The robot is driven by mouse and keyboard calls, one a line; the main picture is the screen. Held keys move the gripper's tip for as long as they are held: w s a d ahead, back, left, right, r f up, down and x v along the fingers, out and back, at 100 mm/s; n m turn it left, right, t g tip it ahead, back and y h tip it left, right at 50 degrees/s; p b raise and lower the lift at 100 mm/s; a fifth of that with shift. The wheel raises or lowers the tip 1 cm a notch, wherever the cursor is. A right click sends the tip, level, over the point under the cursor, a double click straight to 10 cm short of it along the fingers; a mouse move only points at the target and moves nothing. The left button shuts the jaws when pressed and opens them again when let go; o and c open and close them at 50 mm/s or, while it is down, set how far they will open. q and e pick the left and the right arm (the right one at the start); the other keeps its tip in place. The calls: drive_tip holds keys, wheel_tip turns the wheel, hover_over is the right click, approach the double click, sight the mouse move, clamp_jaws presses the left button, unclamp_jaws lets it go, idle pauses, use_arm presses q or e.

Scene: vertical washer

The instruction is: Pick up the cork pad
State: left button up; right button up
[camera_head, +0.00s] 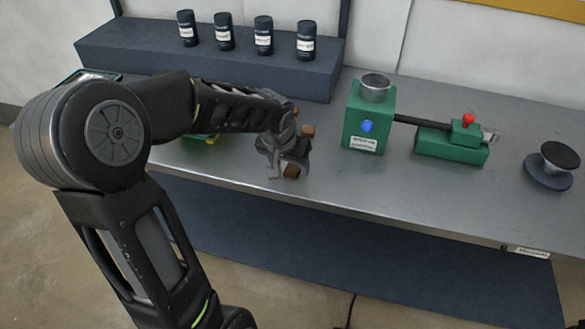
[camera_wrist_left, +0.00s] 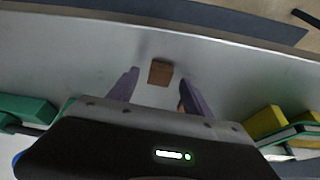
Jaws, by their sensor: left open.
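The cork pad (camera_wrist_left: 160,73) is a small brown block on the bare grey metal bench. In the left wrist view it lies just beyond the fingertips, roughly centred between them. A brown block beside my left gripper (camera_head: 280,162) in the head view, nearer the bench's front edge, appears to be the same pad (camera_head: 292,171). My left gripper is open with nothing between its fingers; it also shows in the left wrist view (camera_wrist_left: 157,82). Contact cannot be told. A second brown piece (camera_head: 307,131) shows by the wrist; what it is cannot be told. My right gripper is not in view.
A green box with a metal cup (camera_head: 374,88) stands to the right, with a green block and red knob (camera_head: 467,120) beyond. A round black-topped stand (camera_head: 552,163) is at far right. Dark canisters (camera_head: 264,36) stand on a shelf behind. A yellow-green item (camera_wrist_left: 265,120) lies near.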

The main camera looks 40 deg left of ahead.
use_arm(q)
drive_tip(key=shift+w+f, duration=0.25)
drive_tip(key=shift+f, duration=0.4)
drive_tip(key=shift+c, duration=0.2)
clamp_jaws()
idle(0.3)
